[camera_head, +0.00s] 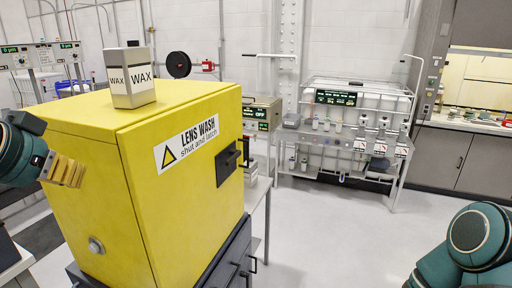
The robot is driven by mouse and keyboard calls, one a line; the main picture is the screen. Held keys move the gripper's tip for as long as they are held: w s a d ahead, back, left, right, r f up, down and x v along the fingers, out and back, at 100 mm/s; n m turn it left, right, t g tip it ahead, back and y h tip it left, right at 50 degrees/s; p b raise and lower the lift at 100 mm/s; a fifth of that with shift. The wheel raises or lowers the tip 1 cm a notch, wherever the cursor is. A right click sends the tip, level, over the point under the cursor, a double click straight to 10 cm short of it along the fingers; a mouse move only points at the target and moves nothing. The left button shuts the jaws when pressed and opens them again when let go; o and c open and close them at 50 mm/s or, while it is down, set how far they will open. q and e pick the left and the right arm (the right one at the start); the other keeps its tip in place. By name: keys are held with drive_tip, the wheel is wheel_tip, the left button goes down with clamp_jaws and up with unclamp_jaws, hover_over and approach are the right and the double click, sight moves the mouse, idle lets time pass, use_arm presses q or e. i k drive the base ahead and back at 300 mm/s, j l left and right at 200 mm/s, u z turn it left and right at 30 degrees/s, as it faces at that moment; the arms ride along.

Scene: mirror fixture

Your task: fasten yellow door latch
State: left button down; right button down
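The yellow cabinet (85,205) stands at left on a dark base. My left gripper (68,172), with brass-coloured fingers, is beside the cabinet's left side, away from the latch. Its finger gap does not show clearly, and I see nothing held. My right arm shows at lower right; its gripper is out of view.
A box marked WAX (132,80) stands on the cabinet top. A white rack (345,125) with bottles and displays stands at the back wall. A grey counter (470,155) is at right. The floor (325,235) right of the cabinet is clear.

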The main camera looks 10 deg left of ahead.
sight(235, 154)
drive_tip(key=i+l+z, duration=0.2)
drive_tip(key=i, duration=0.15)
drive_tip(key=i+l+z, duration=0.2)
drive_tip(key=i+j, duration=0.4)
